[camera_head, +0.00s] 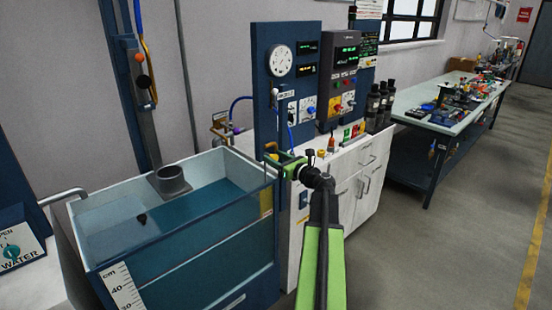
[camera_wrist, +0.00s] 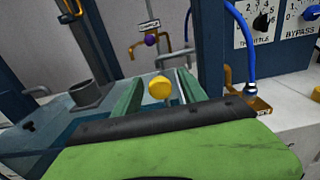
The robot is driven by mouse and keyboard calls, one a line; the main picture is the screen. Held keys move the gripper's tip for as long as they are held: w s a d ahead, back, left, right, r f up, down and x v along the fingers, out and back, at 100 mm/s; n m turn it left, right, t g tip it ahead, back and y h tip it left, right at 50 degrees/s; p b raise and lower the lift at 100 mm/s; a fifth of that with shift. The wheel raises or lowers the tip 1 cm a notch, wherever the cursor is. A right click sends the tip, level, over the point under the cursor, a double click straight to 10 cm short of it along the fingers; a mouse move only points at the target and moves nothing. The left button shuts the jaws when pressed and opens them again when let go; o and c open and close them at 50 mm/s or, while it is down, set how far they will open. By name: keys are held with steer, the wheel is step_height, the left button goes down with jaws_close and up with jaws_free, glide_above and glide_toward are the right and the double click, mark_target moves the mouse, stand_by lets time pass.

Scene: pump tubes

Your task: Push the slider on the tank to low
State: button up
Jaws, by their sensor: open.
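The tank (camera_head: 190,262) is an open blue-walled tank with water at the left of the head view. A round yellow knob (camera_wrist: 160,88) shows in the wrist view between the two green fingers of my gripper (camera_wrist: 160,77). I cannot tell whether it touches them or whether it is the slider's handle. In the head view my gripper (camera_head: 271,154) is at the tank's right end, near its upper rim. The fingers are apart. No low marking is readable, and my gripper and arm hide part of the tank's right end.
A pipe stub (camera_head: 170,182) stands at the tank's back. A blue instrument panel (camera_head: 263,95) and white cabinet (camera_head: 362,190) stand to the right. A blue hose (camera_wrist: 226,60) and brass fitting (camera_wrist: 257,104) are close by my gripper. The floor (camera_head: 440,250) at right is clear.

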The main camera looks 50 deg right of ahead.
jaws_close()
stand_by(1.4)
